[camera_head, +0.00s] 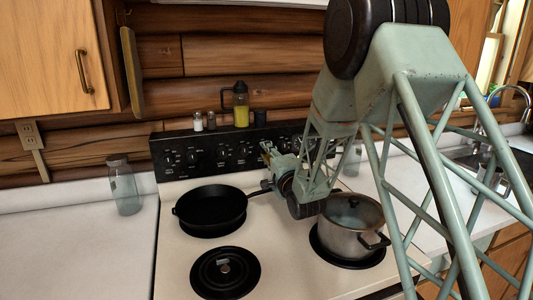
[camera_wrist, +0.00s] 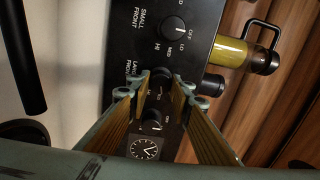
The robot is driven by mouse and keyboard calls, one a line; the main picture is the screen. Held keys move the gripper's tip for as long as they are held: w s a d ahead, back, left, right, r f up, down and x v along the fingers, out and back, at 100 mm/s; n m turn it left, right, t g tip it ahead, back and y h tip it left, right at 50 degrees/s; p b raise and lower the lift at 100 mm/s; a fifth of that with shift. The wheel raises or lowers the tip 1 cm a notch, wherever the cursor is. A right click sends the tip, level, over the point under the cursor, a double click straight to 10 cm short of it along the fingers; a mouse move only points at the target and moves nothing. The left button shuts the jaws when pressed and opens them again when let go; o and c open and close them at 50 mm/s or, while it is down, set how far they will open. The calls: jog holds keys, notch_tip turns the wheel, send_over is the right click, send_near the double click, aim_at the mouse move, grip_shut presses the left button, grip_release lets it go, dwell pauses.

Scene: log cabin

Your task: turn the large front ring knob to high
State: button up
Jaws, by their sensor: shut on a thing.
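The large front ring knob (camera_wrist: 160,80) is a black dial on the stove's black back panel (camera_wrist: 125,30), partly covered by my fingers. Letters of its "LARGE FRONT" label show to its left in the wrist view. My gripper (camera_wrist: 164,82) is shut on this knob, with one fingertip on each side of it. The knob's pointer cannot be read clearly. In the head view my gripper (camera_head: 268,150) reaches the panel, and my arm hides the knob there.
The small front knob (camera_wrist: 174,29) and another knob (camera_wrist: 152,126) sit close on either side. A skillet (camera_head: 211,211) and a lidded pot (camera_head: 350,226) stand on burners below. A yellow-filled bottle (camera_head: 241,106) and shakers (camera_head: 198,121) stand behind the panel. A glass jar (camera_head: 123,188) is at left.

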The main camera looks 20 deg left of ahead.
jog(key=shift+a+m+h, duration=0.1)
jog(key=shift+m+h, duration=0.2)
jog(key=shift+m, duration=4.5)
jog(key=o, duration=0.8)
jog(key=shift+o, duration=0.2)
jog(key=shift+s, duration=0.2)
jog(key=v, duration=1.1)
jog(key=shift+s+d+f, duration=0.25)
jog(key=shift+s+f, duration=0.05)
